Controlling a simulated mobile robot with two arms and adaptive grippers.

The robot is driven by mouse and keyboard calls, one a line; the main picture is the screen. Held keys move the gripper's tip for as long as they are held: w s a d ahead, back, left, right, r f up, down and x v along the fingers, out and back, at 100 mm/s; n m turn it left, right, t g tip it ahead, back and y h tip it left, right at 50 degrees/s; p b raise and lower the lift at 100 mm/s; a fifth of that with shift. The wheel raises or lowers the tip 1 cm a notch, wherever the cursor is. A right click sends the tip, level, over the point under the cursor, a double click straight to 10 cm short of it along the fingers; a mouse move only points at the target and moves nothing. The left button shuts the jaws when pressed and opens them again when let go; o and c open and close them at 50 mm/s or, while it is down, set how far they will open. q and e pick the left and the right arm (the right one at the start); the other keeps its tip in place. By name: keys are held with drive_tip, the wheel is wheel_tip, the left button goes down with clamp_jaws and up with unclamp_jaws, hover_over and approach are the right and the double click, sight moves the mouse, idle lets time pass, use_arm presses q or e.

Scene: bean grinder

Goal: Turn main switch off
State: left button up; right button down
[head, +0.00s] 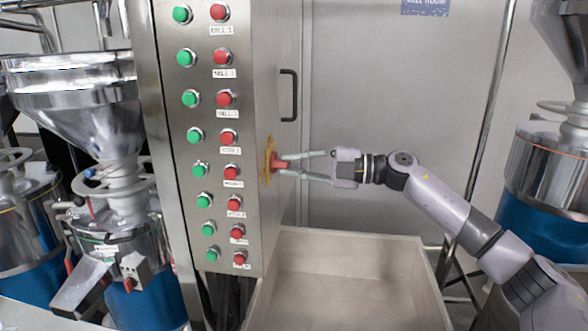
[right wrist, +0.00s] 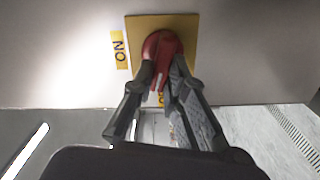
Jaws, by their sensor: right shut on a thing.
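The main switch is a red rotary knob (head: 274,161) on a yellow plate, on the right side face of the metal control cabinet (head: 262,60). In the right wrist view the red knob (right wrist: 160,45) sits on the yellow square plate (right wrist: 186,28). An "ON" label (right wrist: 119,50) is left of the plate, and another label below it is partly hidden. My right gripper (head: 284,165) reaches in from the right and is shut on the knob. Its fingers (right wrist: 164,82) lie on both sides of the knob's handle. My left gripper is not in view.
Green buttons (head: 190,98) and red buttons (head: 224,98) run down the cabinet front. A black door handle (head: 289,95) is above the switch. A large open bin (head: 340,240) stands below my right arm. Steel grinders (head: 75,95) stand at left, another (head: 550,150) at right.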

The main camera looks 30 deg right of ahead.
drive_tip(key=shift+f+n+b, duration=0.2)
drive_tip(key=shift+n+b, duration=0.45)
drive_tip(key=shift+n, duration=0.95)
drive_tip(key=c, duration=1.6)
unclamp_jaws()
drive_tip(key=shift+s, duration=0.1)
drive_tip(key=v, duration=1.2)
drive_tip(key=shift+f, duration=0.1)
